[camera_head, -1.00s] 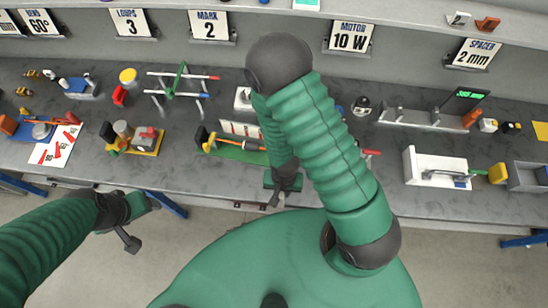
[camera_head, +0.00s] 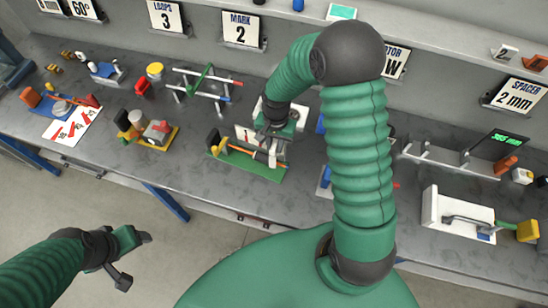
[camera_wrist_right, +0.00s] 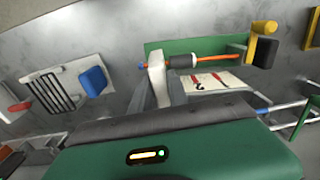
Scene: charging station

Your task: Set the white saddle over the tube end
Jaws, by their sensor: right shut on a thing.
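The white saddle (camera_wrist_right: 157,82) is an upright white piece held by my right gripper (camera_wrist_right: 163,97), whose grey fingers are shut on it. It also shows small in the head view (camera_head: 272,156). The saddle's top is at the tube near this end. I cannot tell whether it straddles the tube or is just beside it. In the head view, my right gripper (camera_head: 274,134) is over the board's right end.
A black and yellow holder (camera_wrist_right: 262,48) stands at the tube's far end. A printed card (camera_wrist_right: 207,81) lies near the board. A rack with blue and white bars (camera_head: 203,88) stands behind, and a yellow-based fixture (camera_head: 148,134) to the left. Bare bench lies between them.

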